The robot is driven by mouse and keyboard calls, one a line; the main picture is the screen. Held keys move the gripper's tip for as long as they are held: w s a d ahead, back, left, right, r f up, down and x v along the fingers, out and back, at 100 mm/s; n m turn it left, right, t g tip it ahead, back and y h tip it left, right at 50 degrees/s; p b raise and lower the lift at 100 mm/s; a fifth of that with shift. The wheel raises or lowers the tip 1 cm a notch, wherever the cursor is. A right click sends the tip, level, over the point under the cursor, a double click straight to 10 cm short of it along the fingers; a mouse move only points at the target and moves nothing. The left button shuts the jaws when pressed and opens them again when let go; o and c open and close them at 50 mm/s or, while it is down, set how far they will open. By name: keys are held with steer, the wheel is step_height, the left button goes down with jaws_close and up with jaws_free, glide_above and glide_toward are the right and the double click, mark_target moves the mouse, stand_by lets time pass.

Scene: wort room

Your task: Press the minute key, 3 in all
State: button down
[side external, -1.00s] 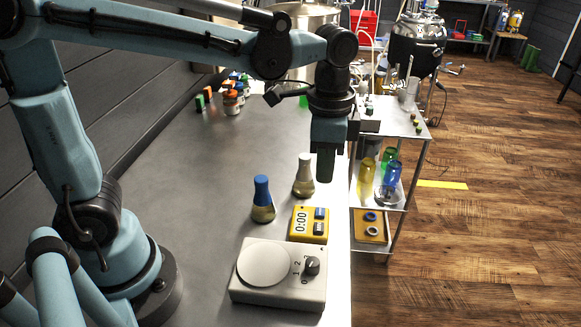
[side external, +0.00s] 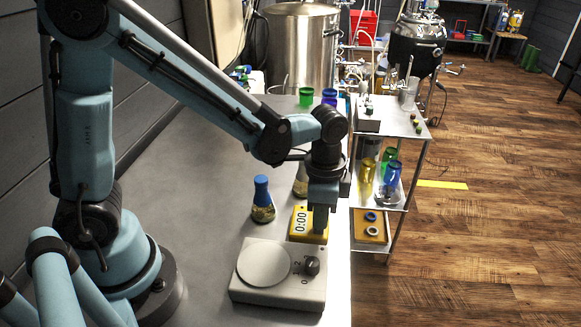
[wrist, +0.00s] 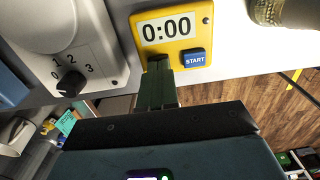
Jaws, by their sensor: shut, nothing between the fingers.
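The yellow timer (side external: 298,236) sits on the bench; its display (wrist: 167,29) reads 0:00 in the wrist view. Its blue START key (wrist: 194,58) shows clearly, to the right of my fingertips in that view. The timer's other key is hidden behind my fingers, so I cannot read it. My gripper (wrist: 158,64) is shut and empty, pointing down over the hidden key's place. It also shows over the timer in the side view (side external: 320,230). I cannot tell whether the tips touch the key.
A white stirrer plate with a black dial (side external: 312,266) stands close beside the timer. A blue-capped flask (side external: 262,200) and another flask (side external: 300,184), partly hidden by my arm, stand behind. A steel cart (side external: 402,160) stands to the right.

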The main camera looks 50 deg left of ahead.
stand_by(0.3)
steer(key=shift+f, duration=1)
steer(key=shift+r, duration=0.1)
step_height(320, 180, up, 9)
stand_by(2.8)
steer(key=r+t, duration=0.1)
steer(key=t, duration=0.2)
steer(key=r+m+t+h, duration=0.1)
steer(key=t, duration=0.2)
steer(key=s+t, duration=0.1)
steer(key=t, duration=0.2)
steer(key=shift+s+r+m, duration=0.1)
steer(key=shift+r+m, duration=0.3)
